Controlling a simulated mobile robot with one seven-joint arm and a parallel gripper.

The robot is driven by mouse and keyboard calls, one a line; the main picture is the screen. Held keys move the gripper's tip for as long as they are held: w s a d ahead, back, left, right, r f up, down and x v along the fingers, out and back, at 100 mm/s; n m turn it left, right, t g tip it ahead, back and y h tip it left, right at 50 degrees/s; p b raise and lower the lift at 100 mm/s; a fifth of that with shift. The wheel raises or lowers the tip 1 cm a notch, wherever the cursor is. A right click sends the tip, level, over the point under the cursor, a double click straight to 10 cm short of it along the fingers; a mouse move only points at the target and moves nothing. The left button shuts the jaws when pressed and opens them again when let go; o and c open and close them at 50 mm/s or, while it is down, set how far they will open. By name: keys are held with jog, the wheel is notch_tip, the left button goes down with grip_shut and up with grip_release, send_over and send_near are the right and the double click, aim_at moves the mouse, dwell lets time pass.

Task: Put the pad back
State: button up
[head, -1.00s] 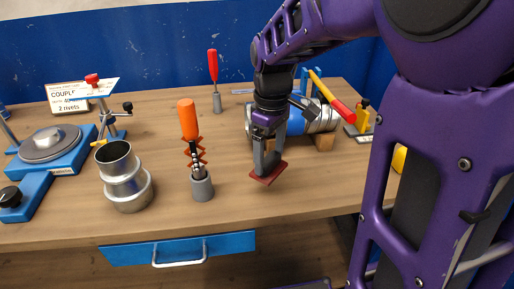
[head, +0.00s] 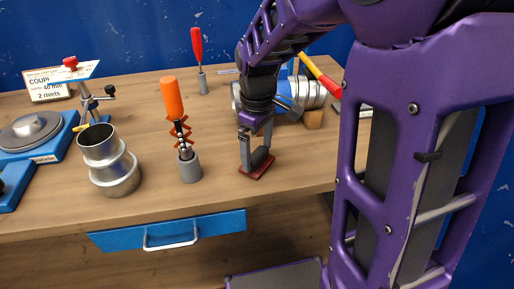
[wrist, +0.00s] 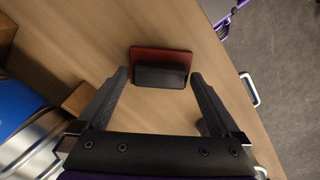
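The pad is a dark red rectangular plate (head: 257,171) with a black block on its back. It lies flat on the bench near the front edge, to the right of the orange-handled tool. The wrist view shows its red edge (wrist: 150,52) and black block (wrist: 161,76) just ahead of my fingertips. My gripper (head: 256,154) points down at the pad. In the wrist view my gripper (wrist: 160,75) is open, with a finger on each side of the block and a small gap at both sides.
The orange-handled tool (head: 173,100) stands in a grey holder (head: 190,168). A stepped metal duct piece (head: 110,165) stands farther left. Behind my gripper lie a metal duct with a blue band (head: 290,90) and a wooden block (head: 313,118). A blue drawer (head: 170,232) is below the bench edge.

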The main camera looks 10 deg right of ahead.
aim_at(257, 154)
notch_tip(257, 154, up, 12)
jog(key=p, duration=0.2)
jog(key=shift+r+p, duration=0.2)
jog(key=shift+p, duration=0.1)
